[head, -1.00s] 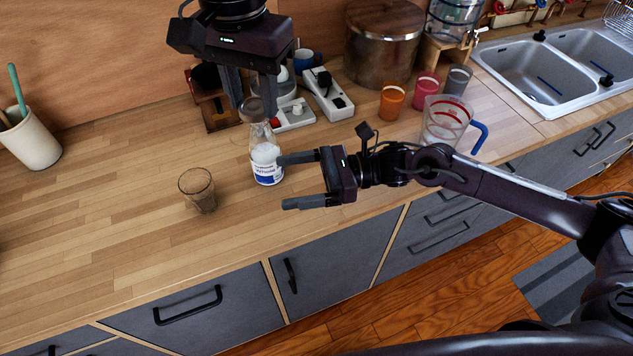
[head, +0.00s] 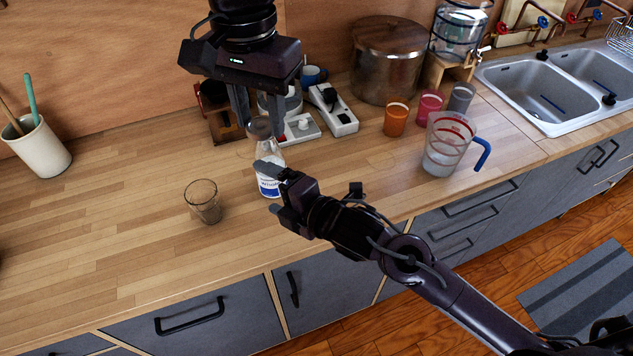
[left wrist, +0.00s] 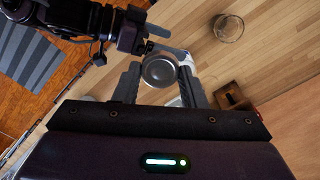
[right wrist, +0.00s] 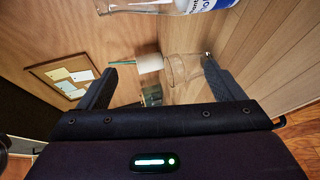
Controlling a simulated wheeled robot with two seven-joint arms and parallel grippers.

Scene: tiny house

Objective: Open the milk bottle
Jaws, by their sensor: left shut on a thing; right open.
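The milk bottle (head: 268,188) stands upright on the wooden counter, clear glass with a white and blue label; its label also shows at the top edge of the right wrist view (right wrist: 205,4). My left gripper (head: 260,126) points down from above and is shut on the round grey cap (left wrist: 159,70) at the bottle's top. I cannot tell whether the cap is loose on the neck. My right gripper (head: 266,187) is open beside the lower bottle. In the right wrist view, nothing sits between its fingers (right wrist: 158,62), and the bottle lies outside them.
An empty glass (head: 203,203) stands left of the bottle. A white utensil pot (head: 40,150) is farther left. Behind are a wooden stand, a power strip (head: 335,112) and a steel pot (head: 388,65). Coloured cups and a measuring jug (head: 448,145) stand right. The counter's left middle is clear.

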